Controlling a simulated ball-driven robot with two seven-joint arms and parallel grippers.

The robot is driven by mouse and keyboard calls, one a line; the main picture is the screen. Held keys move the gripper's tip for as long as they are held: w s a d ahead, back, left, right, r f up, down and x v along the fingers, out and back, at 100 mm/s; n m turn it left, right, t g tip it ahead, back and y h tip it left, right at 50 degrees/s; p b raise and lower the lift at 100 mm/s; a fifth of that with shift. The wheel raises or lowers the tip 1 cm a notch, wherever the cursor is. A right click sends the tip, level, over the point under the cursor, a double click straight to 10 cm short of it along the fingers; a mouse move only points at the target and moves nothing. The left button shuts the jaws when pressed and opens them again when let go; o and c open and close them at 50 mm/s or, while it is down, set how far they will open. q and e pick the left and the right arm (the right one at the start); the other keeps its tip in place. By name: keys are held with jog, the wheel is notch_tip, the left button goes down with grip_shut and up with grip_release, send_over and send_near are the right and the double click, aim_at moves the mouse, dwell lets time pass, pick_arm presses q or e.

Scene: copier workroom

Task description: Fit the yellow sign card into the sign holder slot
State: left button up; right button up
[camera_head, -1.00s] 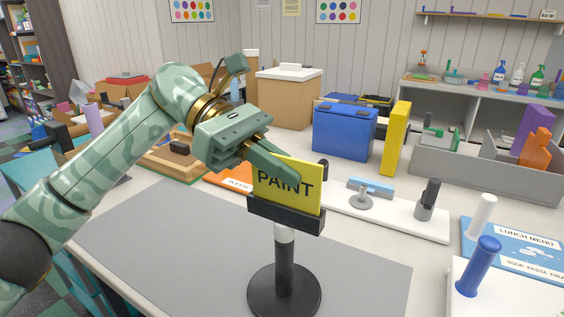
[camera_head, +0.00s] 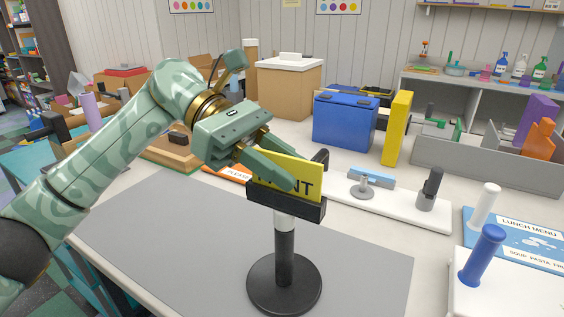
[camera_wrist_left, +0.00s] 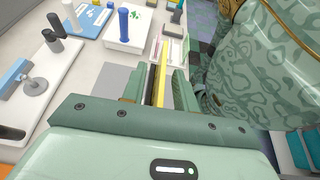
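The yellow sign card (camera_head: 304,176) stands upright with its lower edge at the black slot bar of the sign holder (camera_head: 290,211); the bar hides how deep it sits. My left gripper (camera_head: 290,170) straddles the card from the left, one finger in front covering part of the lettering, the other behind. In the left wrist view the card (camera_wrist_left: 161,72) shows edge-on between the two fingers (camera_wrist_left: 157,88), which are apart with a gap beside the card. The holder's round black base (camera_head: 284,284) stands on the grey mat. My right gripper is out of view.
Behind the holder lies a white board (camera_head: 408,211) with upright fixtures. A blue box (camera_head: 344,124) and a yellow panel (camera_head: 397,130) stand farther back. A white block with a blue handle (camera_head: 482,254) is at right. The grey mat (camera_head: 170,240) is bare left of the base.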

pick_arm(q)
jog(key=v, duration=1.6)
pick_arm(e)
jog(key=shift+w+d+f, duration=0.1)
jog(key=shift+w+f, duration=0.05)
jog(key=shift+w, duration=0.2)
pick_arm(q)
jog(key=shift+w+a, duration=0.1)
jog(key=shift+a, duration=0.05)
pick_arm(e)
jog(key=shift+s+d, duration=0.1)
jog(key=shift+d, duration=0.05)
